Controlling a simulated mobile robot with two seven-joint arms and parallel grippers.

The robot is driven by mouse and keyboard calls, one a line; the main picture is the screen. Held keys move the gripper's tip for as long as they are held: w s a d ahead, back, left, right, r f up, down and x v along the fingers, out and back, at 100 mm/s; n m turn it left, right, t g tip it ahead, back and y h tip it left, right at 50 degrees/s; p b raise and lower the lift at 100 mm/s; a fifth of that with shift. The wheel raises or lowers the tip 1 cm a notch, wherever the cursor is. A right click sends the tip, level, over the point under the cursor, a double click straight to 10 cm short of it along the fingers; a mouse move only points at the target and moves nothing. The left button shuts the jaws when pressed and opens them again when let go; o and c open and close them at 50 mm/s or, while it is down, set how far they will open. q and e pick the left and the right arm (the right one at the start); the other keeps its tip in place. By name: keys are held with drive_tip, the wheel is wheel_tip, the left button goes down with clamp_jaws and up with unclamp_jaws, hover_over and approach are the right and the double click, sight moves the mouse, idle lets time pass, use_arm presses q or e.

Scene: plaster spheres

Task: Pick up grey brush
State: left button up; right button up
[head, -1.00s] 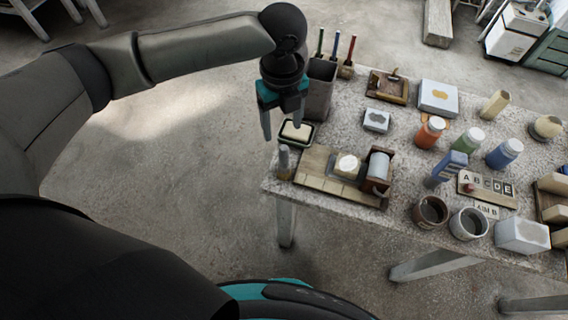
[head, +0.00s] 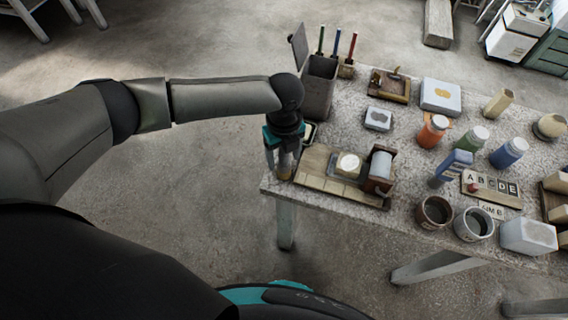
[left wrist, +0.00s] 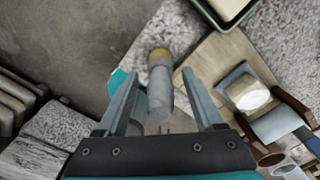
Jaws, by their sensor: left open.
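The grey brush (left wrist: 160,92) is a short grey cylinder with a gold band. It stands near the table's left corner, where it shows partly behind the fingers in the head view (head: 285,163). My left gripper (head: 283,172) is open and lowered over it. In the left wrist view, the brush lies between the two spread fingers of my left gripper (left wrist: 160,76), with a gap on each side. My right gripper is not in view.
A wooden board (head: 325,187) with a white round piece (head: 348,164) is close on the right. A soap dish (head: 309,132) and a tall grey box (head: 318,90) stand just behind. The table's edge is close. Cups and bottles fill the right side.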

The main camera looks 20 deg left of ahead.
use_arm(q)
clamp_jaws()
idle(0.6)
